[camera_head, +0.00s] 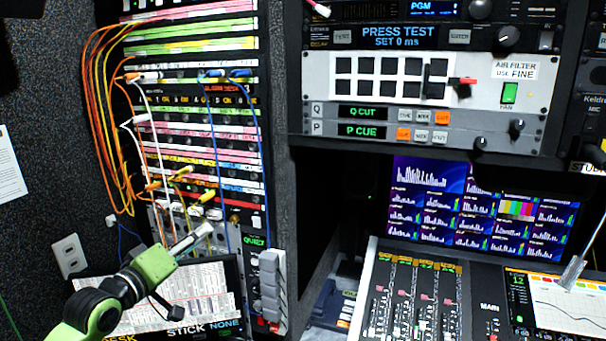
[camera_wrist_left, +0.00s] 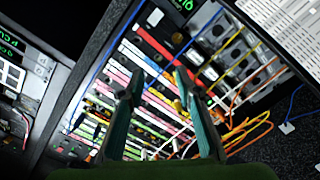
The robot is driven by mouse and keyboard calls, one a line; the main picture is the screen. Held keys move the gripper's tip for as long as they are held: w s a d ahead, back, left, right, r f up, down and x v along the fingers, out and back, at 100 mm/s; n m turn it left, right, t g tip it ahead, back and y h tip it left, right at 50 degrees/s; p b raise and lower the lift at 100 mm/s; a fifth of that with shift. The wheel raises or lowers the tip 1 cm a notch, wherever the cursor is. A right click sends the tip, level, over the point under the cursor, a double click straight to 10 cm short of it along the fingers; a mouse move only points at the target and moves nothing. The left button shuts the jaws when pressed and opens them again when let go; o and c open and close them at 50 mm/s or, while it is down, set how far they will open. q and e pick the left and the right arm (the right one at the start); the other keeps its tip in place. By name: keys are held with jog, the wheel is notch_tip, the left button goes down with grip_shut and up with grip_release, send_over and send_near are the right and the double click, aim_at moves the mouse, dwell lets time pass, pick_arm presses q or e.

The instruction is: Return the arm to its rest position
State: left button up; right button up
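My left arm, green and black, comes in from the lower left of the head view. My left gripper (camera_head: 196,236) is in front of the lower part of the patch bay (camera_head: 180,128), pointing up and to the right. In the left wrist view the two fingers of my left gripper (camera_wrist_left: 160,78) stand apart with nothing held between them. The patch bay (camera_wrist_left: 150,62) with its coloured strips and cables lies beyond the fingertips. I cannot tell how far apart they are from it.
Orange, yellow, white and blue cables (camera_head: 92,110) loop from the patch bay close to my left gripper. A lit screen (camera_head: 205,290) is below the gripper. A mixing console (camera_head: 410,300) and a monitor (camera_head: 480,205) stand at the right. A wall outlet (camera_head: 69,256) is at the left.

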pick_arm(q)
jog(key=s+d+f+m+g+y, duration=0.1)
jog(key=s+d+f+m+g, duration=0.15)
jog(key=s+f, duration=0.65)
jog(key=s+d+f+m+g+y, duration=0.1)
jog(key=s+d+f+m+g, duration=0.3)
jog(key=f, duration=0.9)
jog(key=s+a+f+g+y, duration=0.15)
jog(key=s+f, duration=0.25)
jog(key=s, duration=0.6)
jog(key=s+a+f+g+y, duration=0.1)
jog(key=s+f+g, duration=0.25)
jog(key=s, duration=0.55)
jog(key=s+a+f+g+y, duration=0.1)
jog(key=s+f, duration=0.3)
jog(key=s, duration=0.6)
notch_tip(320, 180, down, 30)
jog(key=s+g+b, duration=0.2)
jog(key=b, duration=0.2)
jog(key=s+a+f+b, duration=0.2)
jog(key=s+a+f, duration=0.1)
jog(key=s+f, duration=1.4)
jog(key=shift+a+f+m+g+b, duration=0.25)
jog(key=shift+f+m+g, duration=0.2)
jog(key=shift+f, duration=0.6)
pick_arm(e)
notch_tip(320, 180, down, 6)
jog(key=a, duration=0.2)
jog(key=shift+w+a+f, duration=0.25)
jog(key=shift+a, duration=0.15)
